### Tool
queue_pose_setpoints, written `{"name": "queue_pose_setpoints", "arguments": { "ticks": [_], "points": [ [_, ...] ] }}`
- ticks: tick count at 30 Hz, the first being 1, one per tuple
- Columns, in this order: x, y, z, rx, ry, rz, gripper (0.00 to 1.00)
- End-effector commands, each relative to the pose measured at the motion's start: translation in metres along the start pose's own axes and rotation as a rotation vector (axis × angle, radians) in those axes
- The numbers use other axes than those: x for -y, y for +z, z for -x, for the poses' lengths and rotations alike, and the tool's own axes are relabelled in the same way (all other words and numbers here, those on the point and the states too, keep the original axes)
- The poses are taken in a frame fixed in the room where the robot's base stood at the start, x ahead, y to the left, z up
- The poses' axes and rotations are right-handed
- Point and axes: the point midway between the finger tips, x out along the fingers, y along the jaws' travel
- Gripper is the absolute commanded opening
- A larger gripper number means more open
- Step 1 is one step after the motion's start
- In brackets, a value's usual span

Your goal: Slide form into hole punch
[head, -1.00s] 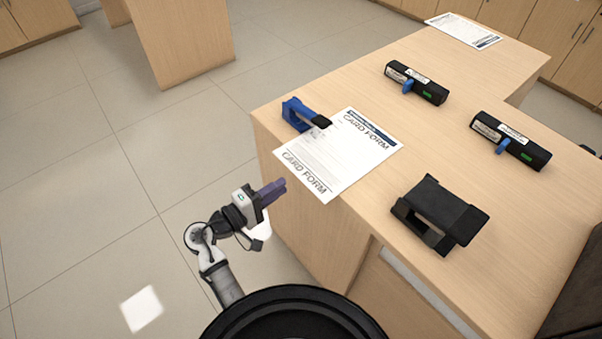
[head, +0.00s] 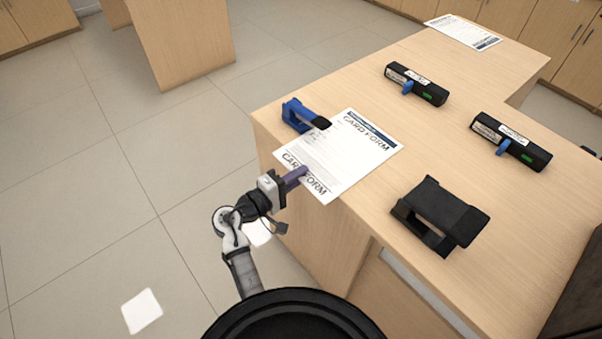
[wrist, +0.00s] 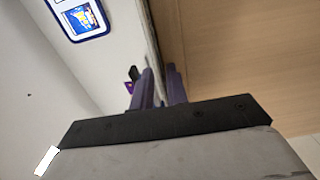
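The white card form (head: 345,150) lies flat on the counter, its near end reaching past the counter's edge. My gripper (head: 300,173) is at that near end, its purple fingers overlapping the form in the head view. In the wrist view the fingers (wrist: 159,88) are apart with a narrow gap, and a thin pale edge, perhaps the form seen edge-on, runs toward the gap. I cannot tell whether they touch it. A black device with a wide top and an open front (head: 440,215), which looks like the hole punch, stands on the counter to the right of the form.
A blue tool with a black end (head: 303,116) stands at the form's left edge. Two black bar-shaped devices with blue levers (head: 416,84) (head: 510,141) lie farther back and right. Another form (head: 463,31) lies at the far end. Bare counter (head: 390,180) separates the form from the black device.

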Motion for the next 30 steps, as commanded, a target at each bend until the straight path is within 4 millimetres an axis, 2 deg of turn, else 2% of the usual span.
{"name": "queue_pose_setpoints", "arguments": {
  "ticks": [7,17,24,30],
  "points": [
    [0.000,0.000,0.000,0.000,0.000,0.000,0.00],
    [-0.001,0.000,0.000,0.000,0.000,0.000,0.00],
    [-0.028,0.000,0.000,0.000,0.001,-0.001,0.00],
    [-0.025,0.000,0.000,0.000,0.000,0.000,0.00]
  ]
}}
